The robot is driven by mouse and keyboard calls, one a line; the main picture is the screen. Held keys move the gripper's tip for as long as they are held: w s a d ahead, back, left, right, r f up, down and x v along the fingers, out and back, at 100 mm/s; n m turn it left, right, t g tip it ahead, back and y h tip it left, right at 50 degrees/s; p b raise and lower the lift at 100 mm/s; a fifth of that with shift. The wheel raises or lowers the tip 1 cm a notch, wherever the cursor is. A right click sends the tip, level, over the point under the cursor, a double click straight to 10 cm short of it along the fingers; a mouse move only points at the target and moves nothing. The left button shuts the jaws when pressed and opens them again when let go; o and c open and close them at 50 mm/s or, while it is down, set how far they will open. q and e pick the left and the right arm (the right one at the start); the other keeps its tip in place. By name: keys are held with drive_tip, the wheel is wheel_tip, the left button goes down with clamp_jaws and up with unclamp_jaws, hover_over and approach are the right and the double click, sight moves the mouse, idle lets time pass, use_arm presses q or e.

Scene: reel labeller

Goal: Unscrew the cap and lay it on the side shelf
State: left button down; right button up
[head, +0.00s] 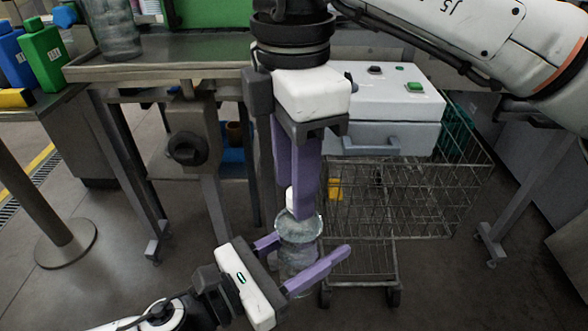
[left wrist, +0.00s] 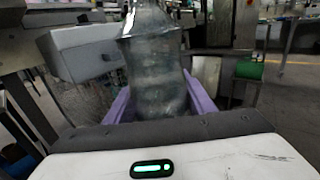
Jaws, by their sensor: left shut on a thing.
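A clear bottle (head: 300,256) stands upright between the purple fingers of my left gripper (head: 306,262), which is shut on its body. The left wrist view shows the bottle's body (left wrist: 158,75) between both fingers; its top is cut off by the frame edge. A small white cap (head: 290,199) shows at the top of the bottle, partly hidden by a finger. My right gripper (head: 294,205) comes down from above with its purple fingers at the cap. I cannot tell whether these fingers press on the cap, or whether the cap is loose on the neck.
A white machine box (head: 395,100) with a green button stands behind on the right. A wire trolley (head: 400,195) is below it. A metal bench (head: 170,68) at the back left holds a clear jar (head: 120,30). Green (head: 44,55) and blue bottles stand at the far left.

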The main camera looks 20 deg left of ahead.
clamp_jaws()
drive_tip(key=n, duration=0.6)
drive_tip(key=shift+r, duration=0.1)
drive_tip(key=n, duration=0.6)
drive_tip(key=shift+d, duration=0.15)
drive_tip(key=n, duration=0.6)
drive_tip(key=shift+d+n, duration=0.1)
drive_tip(key=shift+n, duration=0.3)
drive_tip(key=n, duration=0.8)
drive_tip(key=shift+w+d+n, duration=0.1)
drive_tip(key=shift+n, duration=0.2)
drive_tip(key=n, duration=0.4)
drive_tip(key=shift+w+r, duration=0.1)
drive_tip(key=n, duration=0.4)
drive_tip(key=shift+w, duration=0.1)
drive_tip(key=n, duration=0.6)
drive_tip(key=shift+w+n, duration=0.1)
drive_tip(key=shift+n, duration=0.3)
drive_tip(key=n, duration=0.6)
drive_tip(key=shift+a, duration=0.2)
drive_tip(key=n, duration=0.5)
drive_tip(key=shift+n, duration=0.4)
drive_tip(key=shift+a, duration=0.1)
